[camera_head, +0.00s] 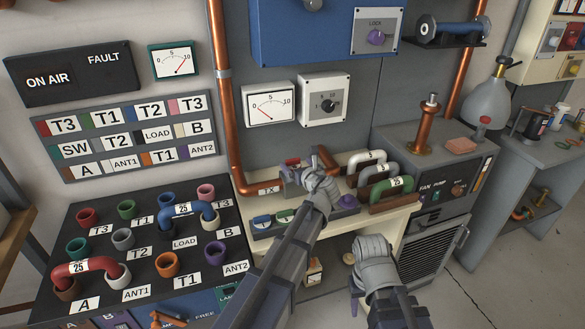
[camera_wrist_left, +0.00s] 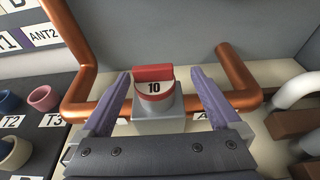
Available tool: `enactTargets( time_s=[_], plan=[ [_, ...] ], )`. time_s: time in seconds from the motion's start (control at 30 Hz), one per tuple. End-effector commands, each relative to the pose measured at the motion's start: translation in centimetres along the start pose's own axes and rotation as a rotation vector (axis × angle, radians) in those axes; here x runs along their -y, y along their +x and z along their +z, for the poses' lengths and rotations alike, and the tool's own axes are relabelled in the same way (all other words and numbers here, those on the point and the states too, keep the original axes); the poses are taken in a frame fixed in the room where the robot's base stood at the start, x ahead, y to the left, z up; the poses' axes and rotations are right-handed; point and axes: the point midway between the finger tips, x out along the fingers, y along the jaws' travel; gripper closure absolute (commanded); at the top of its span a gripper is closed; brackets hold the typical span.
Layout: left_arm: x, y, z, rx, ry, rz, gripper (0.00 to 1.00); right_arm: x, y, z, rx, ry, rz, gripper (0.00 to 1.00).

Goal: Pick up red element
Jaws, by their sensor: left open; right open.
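The red element, a red-topped plug with a white face marked 10, sits upright in a grey block between copper pipes in the left wrist view (camera_wrist_left: 153,80). In the head view only a small red part of it (camera_head: 291,162) shows behind my left gripper (camera_head: 306,174). In the wrist view my left gripper's purple fingers (camera_wrist_left: 160,76) are open, one on each side of the element, with visible gaps. My right gripper (camera_head: 356,302) hangs low in front of the bench, away from the element; its fingers are mostly hidden.
Copper pipes (camera_wrist_left: 236,82) flank the element. Several U-links (camera_head: 392,186) stand to its right on the bench. A patch panel (camera_head: 150,243) with coloured sockets and a red U-link (camera_head: 85,267) marked 25 is at left. A grey cabinet (camera_head: 436,150) stands at right.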

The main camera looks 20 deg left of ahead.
Motion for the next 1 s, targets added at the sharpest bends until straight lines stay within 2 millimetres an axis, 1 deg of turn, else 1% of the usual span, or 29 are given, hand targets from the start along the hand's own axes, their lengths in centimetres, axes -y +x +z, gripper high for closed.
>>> enactTargets(
  time_s=[0.03, 0.17, 0.27, 0.43, 0.5, 0.6, 0.8, 0.83, 1.0],
  plan=[
    [0.0, 0.4, -0.1, 0.0, 0.0, 0.001, 0.03, 0.0, 0.2, 0.0, 0.0, 0.0, 0.0, 0.5],
    [-0.1, 0.5, 0.0, 0.0, 0.0, 0.001, 0.03, 0.0, 0.2, 0.0, 0.0, 0.0, 0.0, 0.5],
    [-0.2, 1.2, -0.1, 0.0, 0.0, 0.002, 0.03, 0.0, 0.4, 0.0, 0.0, 0.0, 0.0, 0.5],
    [-0.8, 3.6, -0.1, 0.0, 0.0, 0.003, 0.03, 0.1, 1.2, -0.1, 0.0, 0.0, 0.0, 0.5],
    [-0.7, 4.7, -0.1, 0.0, 0.0, 0.002, 0.03, 0.1, 1.5, -0.1, 0.0, 0.0, 0.0, 0.5],
    [-0.7, 5.6, -0.1, 0.0, 0.0, 0.001, 0.03, 0.2, 1.7, -0.1, 0.0, 0.0, 0.0, 0.5],
    [-0.8, 5.5, 0.0, 0.0, 0.001, 0.0, 0.03, 0.1, 1.6, -0.1, 0.0, 0.0, 0.0, 0.5],
    [-0.8, 5.5, 0.0, 0.0, 0.001, 0.0, 0.04, 0.1, 1.6, -0.1, 0.0, 0.0, 0.0, 0.5],
    [-0.8, 5.5, 0.0, 0.0, 0.001, 0.0, 0.23, 0.1, 1.6, -0.1, 0.0, 0.0, 0.0, 0.5]
  ],
)
